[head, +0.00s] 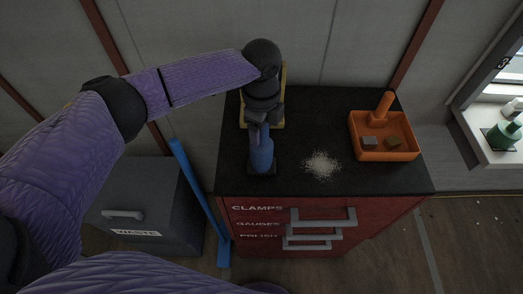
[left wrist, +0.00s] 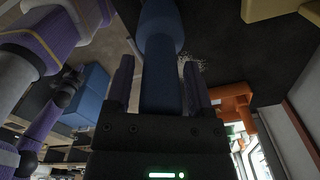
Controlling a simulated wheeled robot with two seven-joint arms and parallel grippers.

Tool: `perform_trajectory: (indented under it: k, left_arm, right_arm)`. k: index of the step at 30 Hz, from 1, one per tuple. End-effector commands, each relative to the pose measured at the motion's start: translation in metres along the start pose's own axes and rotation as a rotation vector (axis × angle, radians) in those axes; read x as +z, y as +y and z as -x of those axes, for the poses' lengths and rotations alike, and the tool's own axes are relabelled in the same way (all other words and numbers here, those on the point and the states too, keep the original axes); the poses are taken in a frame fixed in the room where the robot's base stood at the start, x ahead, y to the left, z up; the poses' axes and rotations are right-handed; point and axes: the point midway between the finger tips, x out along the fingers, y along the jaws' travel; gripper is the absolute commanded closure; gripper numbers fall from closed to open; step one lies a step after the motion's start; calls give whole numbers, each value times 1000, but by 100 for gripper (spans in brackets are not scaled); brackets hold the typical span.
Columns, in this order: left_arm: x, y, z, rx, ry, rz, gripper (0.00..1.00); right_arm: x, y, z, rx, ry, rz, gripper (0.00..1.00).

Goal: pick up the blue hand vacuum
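The blue hand vacuum (head: 261,155) stands on the black top of the red cabinet, near its front left part. My left gripper (head: 259,122) is right above it, pointing down. In the left wrist view the vacuum's blue body (left wrist: 160,75) lies between the two dark fingers of my left gripper (left wrist: 158,75). Narrow gaps show on both sides, so the gripper looks open around it. The vacuum's lower end is partly hidden. A purple arm of mine with a small dark end shows at the left of the left wrist view; its finger state is unclear.
A pale pile of grains (head: 321,165) lies right of the vacuum. An orange tray (head: 383,155) with small blocks stands at the right of the cabinet top (head: 300,115). A yellow item (head: 282,82) is behind my gripper. A grey waste bin (head: 150,205) and blue pole (head: 200,195) stand left.

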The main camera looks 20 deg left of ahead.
Motion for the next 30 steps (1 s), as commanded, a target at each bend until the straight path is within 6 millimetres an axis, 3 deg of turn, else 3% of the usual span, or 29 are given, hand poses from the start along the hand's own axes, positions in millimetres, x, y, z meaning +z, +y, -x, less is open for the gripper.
perform_trajectory:
  k: [1, 9, 19, 30]
  left_arm:
    - [0, 0, 0, 0, 0, 0, 44]
    - [0, 0, 0, 0, 0, 0, 100]
    - [0, -1, 8, -3, 1, 1, 100]
    - [0, -1, 88, -5, 1, 1, 100]
  right_arm:
    - [0, 1, 0, 2, 1, 1, 100]
    - [0, 5, 0, 9, 0, 4, 100]
    - [-1, 4, 1, 6, 1, 3, 100]
    - [-3, -4, 8, -6, 5, -4, 100]
